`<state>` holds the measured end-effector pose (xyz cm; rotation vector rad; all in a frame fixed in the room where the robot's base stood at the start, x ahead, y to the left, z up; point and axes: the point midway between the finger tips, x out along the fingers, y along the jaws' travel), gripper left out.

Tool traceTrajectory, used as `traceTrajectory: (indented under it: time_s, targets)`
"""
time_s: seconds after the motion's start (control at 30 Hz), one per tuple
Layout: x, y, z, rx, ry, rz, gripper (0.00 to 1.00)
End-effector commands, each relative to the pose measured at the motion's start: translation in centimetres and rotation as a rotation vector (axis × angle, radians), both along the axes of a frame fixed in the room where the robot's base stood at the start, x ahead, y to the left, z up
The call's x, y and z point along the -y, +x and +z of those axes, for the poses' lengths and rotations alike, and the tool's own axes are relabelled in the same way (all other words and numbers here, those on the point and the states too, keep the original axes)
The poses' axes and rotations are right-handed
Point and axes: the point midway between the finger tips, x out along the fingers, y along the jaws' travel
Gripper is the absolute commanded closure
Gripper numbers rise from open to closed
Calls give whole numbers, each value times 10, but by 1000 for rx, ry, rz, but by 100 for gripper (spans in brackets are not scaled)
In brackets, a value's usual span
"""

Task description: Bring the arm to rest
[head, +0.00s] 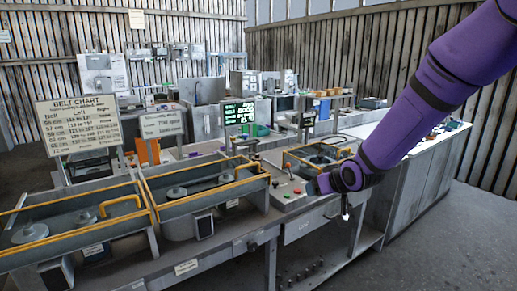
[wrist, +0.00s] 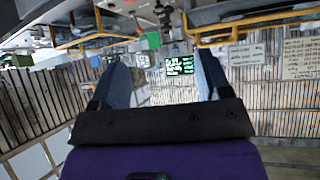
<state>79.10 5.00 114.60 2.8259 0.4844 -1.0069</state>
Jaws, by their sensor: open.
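My purple arm (head: 410,100) reaches in from the upper right of the head view and slants down to the left. Its end is in front of the workbench, by the control box with the red button. My gripper (wrist: 162,62) shows in the wrist view with its two blue-grey fingers wide apart and nothing between them. The wrist view is upside down, with benches along the top. In the head view the fingers are too small to make out clearly.
Yellow-railed housings (head: 205,186) stand on the workbench left of my arm. A control box (head: 290,193) is close to my arm's end. A belt chart (head: 78,124) and a lit green display (head: 239,113) stand behind. The floor (head: 445,250) at lower right is clear.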

Motion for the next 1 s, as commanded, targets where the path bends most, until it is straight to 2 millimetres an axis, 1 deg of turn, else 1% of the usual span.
traceTrajectory:
  time_s: [0.03, 0.17, 0.2, 0.37, 0.5, 0.57, 0.73, 0.87, 0.9, 1.0]
  targets:
    - [8, -9, 16, -4, -22, -16, 29]
    - [27, -35, 48, -41, -73, -61, 29]
    - [33, -44, 57, -53, -86, -76, 29]
    - [55, -84, 91, -103, -127, -135, 29]
    - [72, -124, 117, -149, -147, -185, 29]
    - [79, -142, 127, -168, -153, -205, 29]
    - [95, -197, 149, -229, -154, -258, 29]
    - [105, -240, 161, -278, -143, -291, 29]
    - [107, -254, 164, -293, -139, -298, 29]
    - [112, -288, 169, -330, -123, -314, 29]
